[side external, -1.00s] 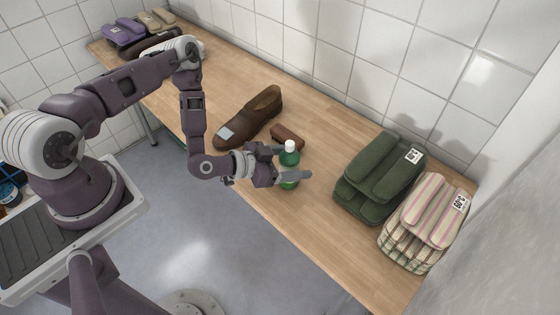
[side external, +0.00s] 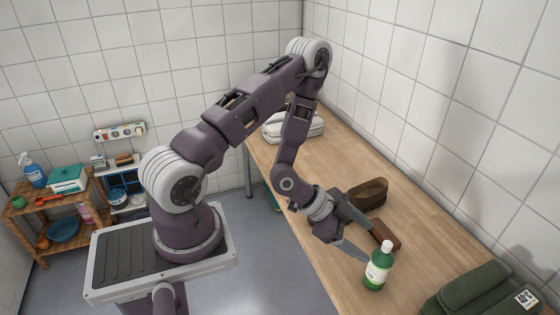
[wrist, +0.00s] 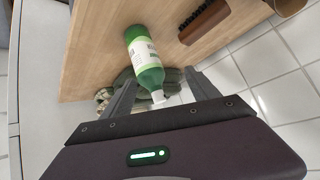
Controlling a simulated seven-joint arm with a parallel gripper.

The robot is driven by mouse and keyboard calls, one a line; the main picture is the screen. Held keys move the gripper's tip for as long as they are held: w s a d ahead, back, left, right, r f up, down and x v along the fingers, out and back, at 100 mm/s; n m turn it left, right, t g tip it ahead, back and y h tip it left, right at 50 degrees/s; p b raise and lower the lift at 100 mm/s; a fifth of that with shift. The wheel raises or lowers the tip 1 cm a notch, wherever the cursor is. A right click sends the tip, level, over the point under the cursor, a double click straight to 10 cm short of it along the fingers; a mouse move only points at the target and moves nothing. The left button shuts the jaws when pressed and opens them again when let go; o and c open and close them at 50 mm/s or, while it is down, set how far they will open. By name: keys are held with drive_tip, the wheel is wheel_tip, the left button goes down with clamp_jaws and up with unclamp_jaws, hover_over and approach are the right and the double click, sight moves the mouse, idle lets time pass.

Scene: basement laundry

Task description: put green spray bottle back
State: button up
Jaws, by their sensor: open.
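The green bottle (side external: 378,268) has a white cap and a white label, and no trigger head shows on it. It stands upright near the front edge of the wooden bench. In the wrist view the bottle (wrist: 145,58) lies ahead of my gripper (wrist: 160,90), its cap in the gap between the fingertips. My gripper (side external: 364,240) is open and empty, with its fingers spread just to the left of the bottle in the side view. Whether a finger touches the bottle cannot be told.
A brown shoe (side external: 370,190) and a brown brush (side external: 386,236) are behind the bottle on the bench (side external: 435,235). Folded green cloth (side external: 470,291) is at the right. A wooden shelf (side external: 60,197) at far left holds a blue spray bottle (side external: 33,172) and a teal box (side external: 68,178).

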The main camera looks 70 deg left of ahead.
drive_tip(key=s+a+r+n+g+y, duration=0.1)
drive_tip(key=a+r+n+y, duration=0.15)
drive_tip(key=r, duration=0.65)
drive_tip(key=s+a+r+n+g+y, duration=0.1)
drive_tip(key=s+a+r+y, duration=0.15)
drive_tip(key=r, duration=0.65)
drive_tip(key=s+d+r+n, duration=0.2)
drive_tip(key=s+r, duration=0.3)
drive_tip(key=s, duration=0.4)
drive_tip(key=s+d+r+n+g, duration=0.1)
drive_tip(key=s+d+r+n, duration=0.1)
drive_tip(key=s+r, duration=0.3)
drive_tip(key=s+n, duration=0.1)
drive_tip(key=s, duration=0.3)
drive_tip(key=shift+d+r, duration=0.15)
